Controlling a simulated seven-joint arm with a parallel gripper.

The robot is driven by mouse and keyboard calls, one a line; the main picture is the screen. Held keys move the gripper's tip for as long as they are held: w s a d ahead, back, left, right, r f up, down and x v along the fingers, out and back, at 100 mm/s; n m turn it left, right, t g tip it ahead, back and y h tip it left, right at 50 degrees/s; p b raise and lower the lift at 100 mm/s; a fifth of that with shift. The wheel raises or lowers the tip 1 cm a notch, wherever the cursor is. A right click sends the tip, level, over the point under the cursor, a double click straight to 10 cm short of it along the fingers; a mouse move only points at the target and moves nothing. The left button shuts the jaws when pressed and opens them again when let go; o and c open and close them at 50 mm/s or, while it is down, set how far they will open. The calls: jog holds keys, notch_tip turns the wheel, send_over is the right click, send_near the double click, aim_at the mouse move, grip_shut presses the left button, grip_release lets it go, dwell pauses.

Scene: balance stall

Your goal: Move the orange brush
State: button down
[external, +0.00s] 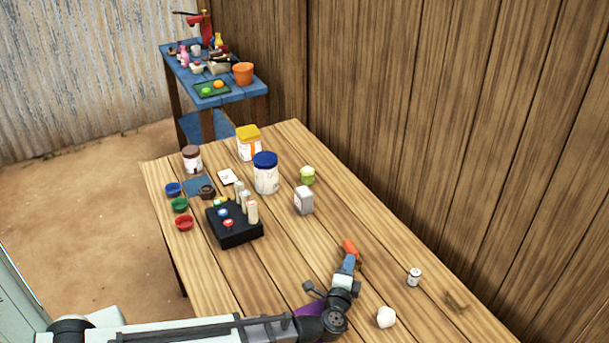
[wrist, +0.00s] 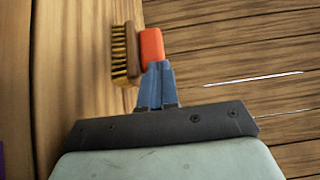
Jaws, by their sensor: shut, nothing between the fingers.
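The brush (wrist: 124,55) shows in the wrist view, with a brown wooden back and yellowish bristles. It lies just left of my fingertips in that picture; I cannot tell whether they touch.
On the wooden table (external: 300,270) a small white bottle (external: 414,277) and a white lump (external: 386,317) stand near my arm. A grey-white box (external: 304,200), jars, coloured bowls and a black block (external: 236,233) stand farther back. A plank wall (external: 500,130) borders the right side.

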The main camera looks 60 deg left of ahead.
jog(key=a, duration=1.2)
jog(key=shift+a, duration=0.1)
dwell(0.7)
jog(key=shift+d, duration=0.2)
jog(key=shift+v, duration=3.75)
jog(key=c, duration=1.8)
grip_release()
